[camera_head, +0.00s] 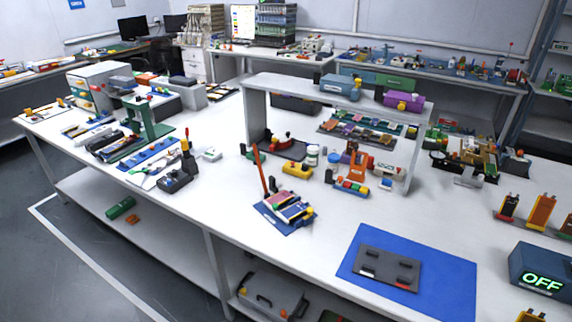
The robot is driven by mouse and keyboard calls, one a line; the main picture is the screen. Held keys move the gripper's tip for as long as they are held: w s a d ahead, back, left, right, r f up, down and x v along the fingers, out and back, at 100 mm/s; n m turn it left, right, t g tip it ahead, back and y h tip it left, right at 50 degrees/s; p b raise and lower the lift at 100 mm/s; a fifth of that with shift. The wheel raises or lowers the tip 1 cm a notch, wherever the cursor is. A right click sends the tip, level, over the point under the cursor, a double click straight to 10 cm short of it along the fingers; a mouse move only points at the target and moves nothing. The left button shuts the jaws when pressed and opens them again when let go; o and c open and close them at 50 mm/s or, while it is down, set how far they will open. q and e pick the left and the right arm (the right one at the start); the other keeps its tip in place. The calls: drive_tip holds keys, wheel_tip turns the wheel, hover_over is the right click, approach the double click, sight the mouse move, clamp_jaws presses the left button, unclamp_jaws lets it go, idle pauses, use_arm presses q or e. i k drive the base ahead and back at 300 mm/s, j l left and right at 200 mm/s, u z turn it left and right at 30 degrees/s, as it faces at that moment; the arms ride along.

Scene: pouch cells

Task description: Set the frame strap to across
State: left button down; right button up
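A small blue frame (273,222) sits near the front edge of the white table, with several flat pouch cells (291,211) in it. A long red-orange bar (260,172), which looks like the frame strap, stands up from the frame's back left, slightly tilted. It does not lie across the cells. Small yellow and red parts show at the frame's right side. Neither of my grippers is in view.
A blue mat (447,290) with a dark grey plate (388,269) lies to the right. A dark box reading OFF (540,271) stands at far right. A white shelf (262,98) rises behind, with a yellow block (297,169) nearby.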

sight(256, 162)
drive_tip(key=i+j+z, duration=0.1)
drive_tip(key=z, duration=0.35)
drive_tip(key=i+j+z, duration=0.1)
drive_tip(key=j+z, duration=0.45)
drive_tip(key=z, duration=0.3)
drive_tip(key=j+z, duration=0.3)
drive_tip(key=z, duration=0.15)
drive_tip(key=j+z, duration=0.15)
drive_tip(key=j, duration=0.25)
drive_tip(key=k+j+z, duration=0.15)
drive_tip(key=j, duration=0.25)
drive_tip(key=j+z, duration=0.15)
drive_tip(key=j, duration=0.3)
drive_tip(key=k+j+z, duration=0.1)
drive_tip(key=j, duration=0.25)
drive_tip(key=k+j+z, duration=0.15)
drive_tip(key=j, duration=0.25)
drive_tip(key=k+j+z, duration=0.15)
drive_tip(key=j, duration=0.2)
